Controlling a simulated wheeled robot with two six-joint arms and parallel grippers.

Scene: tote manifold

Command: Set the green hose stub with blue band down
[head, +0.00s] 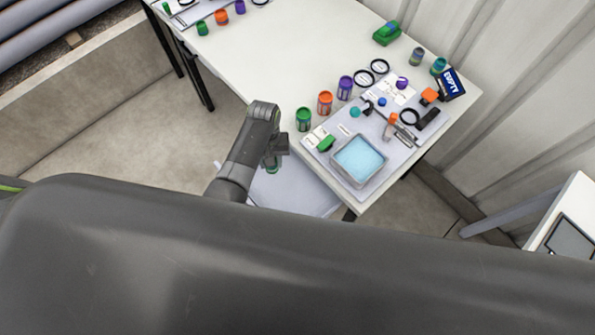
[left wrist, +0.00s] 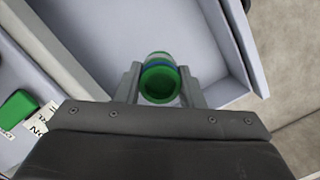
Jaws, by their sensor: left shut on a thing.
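The green hose stub with blue band (left wrist: 160,82) is between the two fingers of my left gripper (left wrist: 160,88) in the left wrist view, its open end facing the camera. The fingers are shut on its sides. In the head view my left gripper (head: 273,156) hangs off the table's near left edge, above a pale grey tote (head: 300,193), with a bit of the green stub (head: 271,168) showing below it. In the left wrist view the tote's wall (left wrist: 88,40) and floor lie behind the stub. I cannot tell whether the stub touches the tote floor. My right gripper is not in view.
The white table (head: 290,55) holds a board with a blue-filled tray (head: 359,160), black rings and small parts. Green (head: 303,119), orange (head: 325,102) and purple (head: 345,88) canisters stand near the gripper. A green object (left wrist: 18,108) and labels sit left in the wrist view.

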